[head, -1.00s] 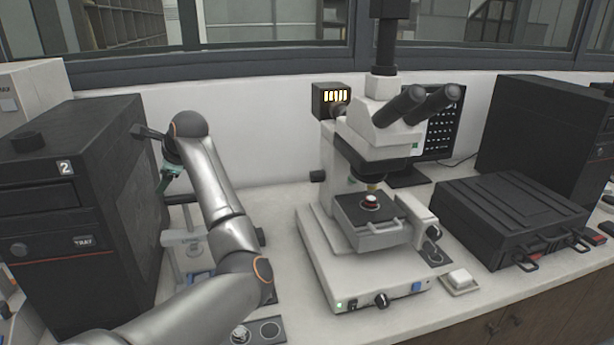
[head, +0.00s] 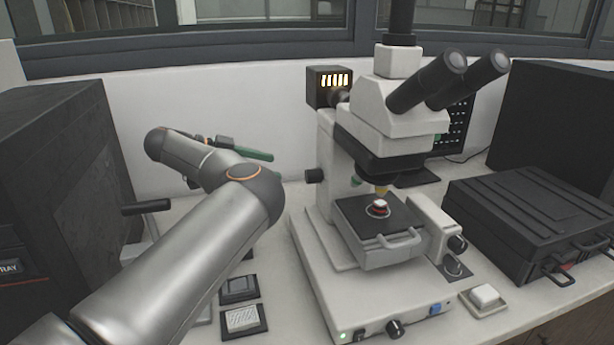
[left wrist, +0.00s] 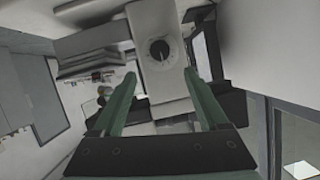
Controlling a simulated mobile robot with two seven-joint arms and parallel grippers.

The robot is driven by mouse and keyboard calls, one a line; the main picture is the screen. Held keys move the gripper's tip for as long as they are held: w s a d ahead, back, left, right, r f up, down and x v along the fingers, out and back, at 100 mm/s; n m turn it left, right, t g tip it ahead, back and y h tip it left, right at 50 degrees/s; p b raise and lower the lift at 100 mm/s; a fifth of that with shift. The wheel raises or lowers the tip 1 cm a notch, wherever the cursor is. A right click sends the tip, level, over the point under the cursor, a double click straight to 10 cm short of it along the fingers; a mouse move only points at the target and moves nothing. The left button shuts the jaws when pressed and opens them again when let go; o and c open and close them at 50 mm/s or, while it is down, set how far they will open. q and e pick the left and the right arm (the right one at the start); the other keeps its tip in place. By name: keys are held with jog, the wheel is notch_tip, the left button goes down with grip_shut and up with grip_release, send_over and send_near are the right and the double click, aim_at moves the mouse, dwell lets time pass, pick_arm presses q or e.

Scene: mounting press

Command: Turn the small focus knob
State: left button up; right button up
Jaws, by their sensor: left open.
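The white microscope (head: 345,215) stands on the bench. A small black knob (head: 315,176) sticks out of its left side. My left gripper (head: 262,154) has green fingers that point right toward that side, a short way from the knob and slightly above it in the picture. In the left wrist view, a round dark knob (left wrist: 160,50) with a pale mark sits on a white face, beyond and between the fingertips of the left gripper (left wrist: 160,76). The fingers are spread, with nothing between them. This seems to be the same knob. My right gripper is not seen.
A black case (head: 530,215) stands at right, and a black cabinet (head: 60,170) at left. Small pads (head: 240,320) lie on the bench below my arm.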

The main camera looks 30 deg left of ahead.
aim_at(306, 174)
pick_arm(q)
jog(key=p+x, duration=0.1)
jog(key=x, duration=1)
jog(key=shift+a, duration=0.1)
jog(key=shift+c, duration=0.3)
grip_shut()
